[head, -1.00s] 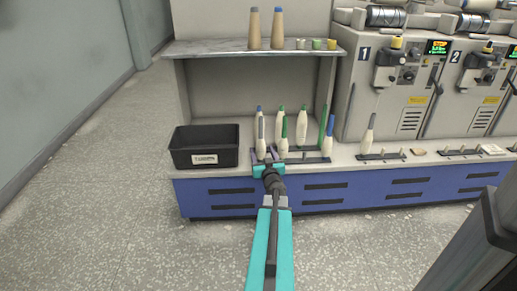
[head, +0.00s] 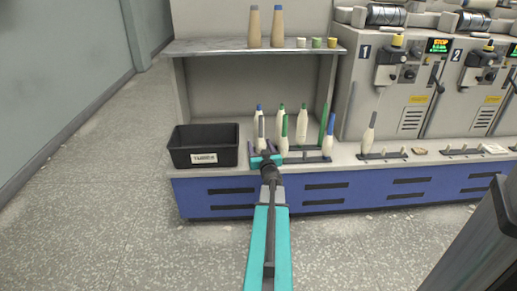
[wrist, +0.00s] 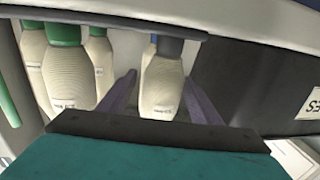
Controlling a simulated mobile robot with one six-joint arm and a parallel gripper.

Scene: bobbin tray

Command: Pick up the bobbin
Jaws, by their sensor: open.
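Cream bobbins with coloured tips stand upright in a group on the counter. The front-left one, a bobbin (head: 262,131) with a grey tip, stands at my gripper (head: 265,154). In the wrist view this bobbin (wrist: 162,88) is between the two purple fingers of my gripper (wrist: 163,85), which are open on either side of it. I see a gap on the left side; contact on the right cannot be told. A green-tipped bobbin (wrist: 68,75) stands just left of the fingers in the wrist view. The bobbin's lower end is partly hidden by my gripper in the head view.
A black labelled bin (head: 203,147) sits left of the bobbins and shows close on the right in the wrist view (wrist: 245,80). A shelf (head: 225,47) overhangs the counter. A lone bobbin (head: 368,136) stands to the right before machine 1.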

